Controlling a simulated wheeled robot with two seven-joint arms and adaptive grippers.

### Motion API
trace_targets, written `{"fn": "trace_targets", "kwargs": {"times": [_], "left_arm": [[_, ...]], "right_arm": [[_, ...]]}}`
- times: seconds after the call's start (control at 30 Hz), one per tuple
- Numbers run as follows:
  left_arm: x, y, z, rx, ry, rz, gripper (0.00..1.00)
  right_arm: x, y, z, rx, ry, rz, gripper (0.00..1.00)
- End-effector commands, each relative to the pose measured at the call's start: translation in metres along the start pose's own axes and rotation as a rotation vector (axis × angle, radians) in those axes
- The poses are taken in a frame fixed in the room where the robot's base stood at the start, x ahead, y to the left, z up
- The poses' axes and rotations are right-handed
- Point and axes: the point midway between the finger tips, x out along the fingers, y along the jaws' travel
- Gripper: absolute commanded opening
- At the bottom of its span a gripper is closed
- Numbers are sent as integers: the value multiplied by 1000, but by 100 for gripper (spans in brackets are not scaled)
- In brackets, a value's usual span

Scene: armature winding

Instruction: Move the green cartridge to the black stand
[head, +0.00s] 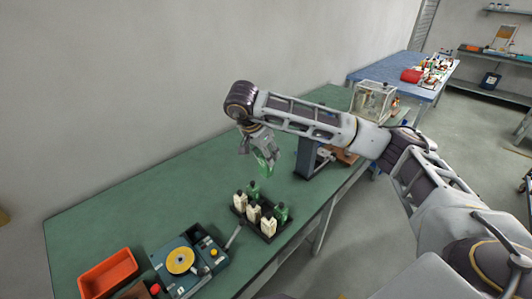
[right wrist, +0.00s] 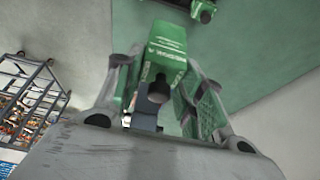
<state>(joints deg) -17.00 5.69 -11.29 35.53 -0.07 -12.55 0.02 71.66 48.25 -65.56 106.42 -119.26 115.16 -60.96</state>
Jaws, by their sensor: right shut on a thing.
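My right gripper (head: 261,148) is shut on a green cartridge (head: 267,162) and holds it above the green table, behind the black stand. In the right wrist view the green cartridge (right wrist: 166,38) sits between the two fingers (right wrist: 160,82), with pale lettering on its face. The black stand (head: 262,233) is a low rack near the table's front edge. It holds white cartridges (head: 268,226) and two other green cartridges (head: 282,211). The held cartridge is apart from the stand. My left gripper is not in view.
A winding device with a yellow disc (head: 180,260) and an orange bin (head: 107,273) stand at the left front. A dark upright machine (head: 307,160) stands close to the right of the held cartridge. The table's back left (head: 150,205) is clear.

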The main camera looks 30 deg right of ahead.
Motion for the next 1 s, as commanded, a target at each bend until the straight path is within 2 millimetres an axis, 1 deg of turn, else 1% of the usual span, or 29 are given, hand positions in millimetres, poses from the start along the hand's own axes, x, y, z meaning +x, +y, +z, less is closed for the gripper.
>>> {"fn": "trace_targets", "kwargs": {"times": [0.37,0.47,0.6,0.7,0.77,0.8,0.9,1.0], "left_arm": [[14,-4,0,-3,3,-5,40],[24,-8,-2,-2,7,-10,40],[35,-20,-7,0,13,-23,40],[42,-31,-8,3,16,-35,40],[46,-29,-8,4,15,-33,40],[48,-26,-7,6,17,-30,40],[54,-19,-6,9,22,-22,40],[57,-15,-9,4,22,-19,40]], "right_arm": [[17,0,7,0,0,-1,8],[31,0,13,-1,0,0,8],[46,0,19,-1,-1,0,8],[65,1,27,-1,-1,2,8],[75,1,32,-1,-1,2,8],[85,1,35,-1,0,2,8],[102,2,42,-1,0,2,8],[113,1,47,0,0,0,8]]}}
